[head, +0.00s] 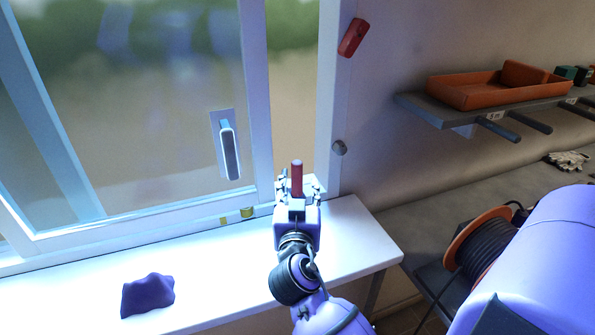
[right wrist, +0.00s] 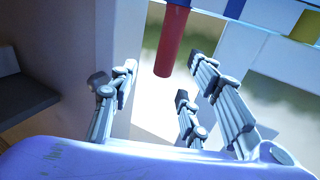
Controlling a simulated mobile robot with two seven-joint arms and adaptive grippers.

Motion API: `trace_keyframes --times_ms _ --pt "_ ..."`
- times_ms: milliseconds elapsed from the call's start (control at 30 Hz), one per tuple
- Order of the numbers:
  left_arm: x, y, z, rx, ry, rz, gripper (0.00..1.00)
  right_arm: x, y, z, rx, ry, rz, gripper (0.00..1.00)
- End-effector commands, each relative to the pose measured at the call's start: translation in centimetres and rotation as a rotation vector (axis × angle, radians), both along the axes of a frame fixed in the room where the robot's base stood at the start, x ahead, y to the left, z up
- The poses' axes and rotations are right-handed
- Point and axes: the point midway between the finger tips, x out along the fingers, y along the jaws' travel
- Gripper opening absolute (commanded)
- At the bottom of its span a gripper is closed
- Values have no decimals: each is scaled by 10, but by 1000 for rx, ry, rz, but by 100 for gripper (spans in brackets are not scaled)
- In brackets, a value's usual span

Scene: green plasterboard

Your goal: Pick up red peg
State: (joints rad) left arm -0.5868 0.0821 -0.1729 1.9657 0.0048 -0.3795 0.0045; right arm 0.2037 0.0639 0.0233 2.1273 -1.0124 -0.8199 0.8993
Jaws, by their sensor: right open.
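The red peg (head: 297,176) stands upright in the head view, directly behind and between the fingers of my right gripper (head: 299,188), near the window sill's back edge. In the right wrist view the red peg (right wrist: 172,45) reaches down from the top edge, from beside a blue strip. Its free end lies between the spread fingers of my right gripper (right wrist: 157,80). The gripper is open, with visible gaps between fingers and peg, and holds nothing. The peg's lower part is hidden by the gripper in the head view. My left gripper is not in view.
A window handle (head: 230,152) is left of the gripper, and the window frame (head: 330,90) rises close behind. A purple cloth-like lump (head: 148,295) lies on the white sill (head: 215,275). A shelf with an orange tray (head: 480,92) and a cable reel (head: 478,250) are right.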

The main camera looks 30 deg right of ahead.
Motion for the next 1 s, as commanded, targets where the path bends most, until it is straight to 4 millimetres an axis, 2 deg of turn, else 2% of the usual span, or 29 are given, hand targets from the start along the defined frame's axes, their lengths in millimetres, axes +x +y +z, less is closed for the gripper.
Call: trace_keyframes --times_ms 333,600,933,1000 --pt "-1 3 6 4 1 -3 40 29 -17 0 -3 -3 1 44" --pt "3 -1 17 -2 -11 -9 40 62 -35 -5 -4 -5 1 44" --pt "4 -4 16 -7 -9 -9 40 68 -39 -10 0 0 0 44" --pt "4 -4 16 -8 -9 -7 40 67 -39 -10 0 0 0 36"
